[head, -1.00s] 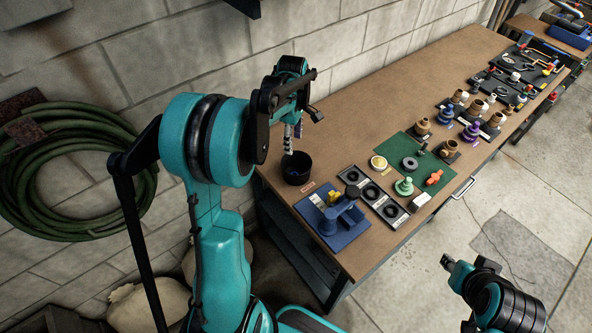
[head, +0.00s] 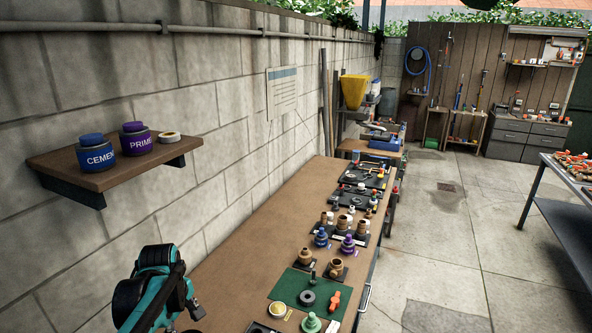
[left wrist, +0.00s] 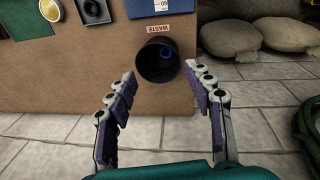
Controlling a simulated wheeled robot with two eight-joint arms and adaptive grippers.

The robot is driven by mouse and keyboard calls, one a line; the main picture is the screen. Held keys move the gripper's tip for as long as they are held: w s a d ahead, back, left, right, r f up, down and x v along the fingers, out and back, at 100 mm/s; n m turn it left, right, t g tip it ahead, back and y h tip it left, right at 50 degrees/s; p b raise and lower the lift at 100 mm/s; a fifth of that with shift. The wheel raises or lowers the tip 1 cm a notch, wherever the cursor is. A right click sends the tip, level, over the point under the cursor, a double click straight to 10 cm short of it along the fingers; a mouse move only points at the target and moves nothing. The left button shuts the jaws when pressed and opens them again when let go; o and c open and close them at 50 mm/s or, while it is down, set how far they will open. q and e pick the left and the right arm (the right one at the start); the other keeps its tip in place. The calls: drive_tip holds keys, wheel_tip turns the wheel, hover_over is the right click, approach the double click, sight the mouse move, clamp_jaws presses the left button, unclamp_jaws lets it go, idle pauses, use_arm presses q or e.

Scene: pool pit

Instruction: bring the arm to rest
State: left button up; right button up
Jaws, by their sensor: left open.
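My left arm shows at the bottom left of the head view, where only its upper teal and black part is in the picture. My left gripper (left wrist: 160,98) shows in the left wrist view with its two purple-padded fingers wide apart and nothing between them. Beyond the fingertips stands a black waste bin (left wrist: 158,75) at the corner of the brown workbench (left wrist: 85,75), with a blue ring-shaped thing inside it. My right arm and right gripper are in neither view now.
A wall shelf (head: 95,169) with a blue cement can (head: 96,152) and a purple primer can (head: 136,138) is above my left arm. The workbench carries a green mat (head: 283,291) with parts. Sacks (left wrist: 230,38) and a green hose (left wrist: 306,125) lie nearby.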

use_arm(q)
drive_tip(key=s+d+f+m+t+b, duration=0.2)
drive_tip(key=s+d+f+m+b, duration=0.1)
drive_tip(key=s+d+m, duration=0.2)
drive_tip(key=s+d+f+m+t+b, duration=0.3)
drive_tip(key=s+d+m, duration=0.2)
drive_tip(key=s+m, duration=0.4)
drive_tip(key=shift+s+d+f+m, duration=0.3)
drive_tip(key=shift+s+d+f, duration=0.1)
drive_tip(key=shift+s, duration=0.1)
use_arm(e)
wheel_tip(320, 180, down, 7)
use_arm(q)
drive_tip(key=shift+d, duration=0.1)
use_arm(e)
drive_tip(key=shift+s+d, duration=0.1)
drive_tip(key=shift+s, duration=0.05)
